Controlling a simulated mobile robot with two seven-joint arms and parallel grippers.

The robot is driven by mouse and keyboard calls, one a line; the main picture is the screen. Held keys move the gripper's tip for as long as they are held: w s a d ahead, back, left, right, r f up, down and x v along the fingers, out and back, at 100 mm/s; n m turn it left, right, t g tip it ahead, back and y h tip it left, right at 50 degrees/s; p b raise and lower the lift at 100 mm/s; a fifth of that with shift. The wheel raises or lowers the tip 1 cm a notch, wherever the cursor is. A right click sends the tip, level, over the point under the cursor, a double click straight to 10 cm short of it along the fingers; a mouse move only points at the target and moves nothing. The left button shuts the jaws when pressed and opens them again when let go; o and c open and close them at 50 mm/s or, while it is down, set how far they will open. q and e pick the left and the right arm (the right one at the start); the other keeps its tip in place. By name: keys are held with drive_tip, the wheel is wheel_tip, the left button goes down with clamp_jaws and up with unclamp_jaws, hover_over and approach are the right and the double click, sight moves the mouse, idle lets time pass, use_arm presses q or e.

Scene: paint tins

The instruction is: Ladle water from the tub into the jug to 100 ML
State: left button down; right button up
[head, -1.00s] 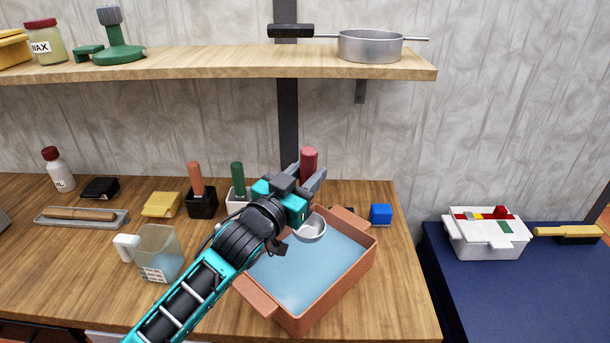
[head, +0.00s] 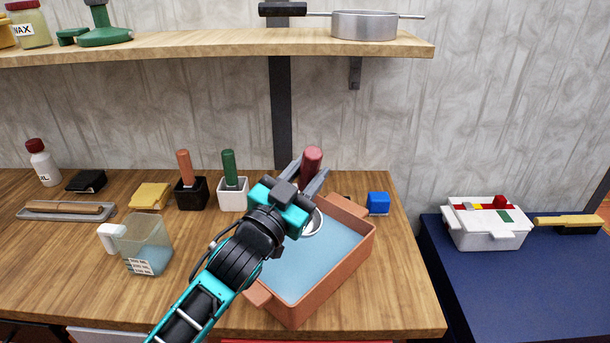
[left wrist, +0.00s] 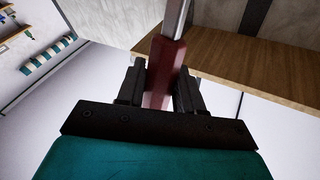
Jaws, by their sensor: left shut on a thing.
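My left gripper (head: 314,178) is shut on the ladle's dark red handle (head: 311,160), which stands roughly upright above the tub. The handle also shows between the fingers in the left wrist view (left wrist: 164,70). The ladle's metal bowl (head: 314,223) is partly hidden behind the gripper, over the back part of the tub; I cannot tell if it touches the water. The terracotta tub (head: 330,285) holds pale blue water (head: 315,260). The clear jug (head: 147,243), with a white handle and a marked label, stands left of the tub with bluish content inside. My right gripper is not in view.
Behind the jug are a yellow block (head: 150,196), a black holder (head: 191,195) and a white holder (head: 232,194). A blue block (head: 378,203) is behind the tub. A shelf (head: 200,45) with a pan (head: 364,25) hangs above. A white box (head: 487,230) stands on the blue surface.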

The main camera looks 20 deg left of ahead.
sight(309, 232)
use_arm(q)
drive_tip(key=shift+s+d+f+m+b, duration=0.25)
drive_tip(key=shift+s+f+m+b, duration=0.1)
drive_tip(key=shift+b, duration=0.2)
drive_tip(key=shift+s+d+f+m+t+h+b, duration=0.1)
drive_tip(key=shift+s+f+m+t+h+b, duration=0.1)
drive_tip(key=shift+f+b, duration=0.7)
drive_tip(key=shift+s+d+f+m+t+h+b, duration=0.1)
drive_tip(key=shift+s+f+m+b, duration=0.05)
drive_tip(key=shift+f+b, duration=2.65)
drive_tip(key=shift+f, duration=0.75)
drive_tip(key=shift+r+p, duration=0.15)
drive_tip(key=shift+p, duration=0.15)
drive_tip(key=shift+w+a, duration=0.1)
drive_tip(key=shift+w, duration=0.05)
drive_tip(key=shift+f, duration=0.2)
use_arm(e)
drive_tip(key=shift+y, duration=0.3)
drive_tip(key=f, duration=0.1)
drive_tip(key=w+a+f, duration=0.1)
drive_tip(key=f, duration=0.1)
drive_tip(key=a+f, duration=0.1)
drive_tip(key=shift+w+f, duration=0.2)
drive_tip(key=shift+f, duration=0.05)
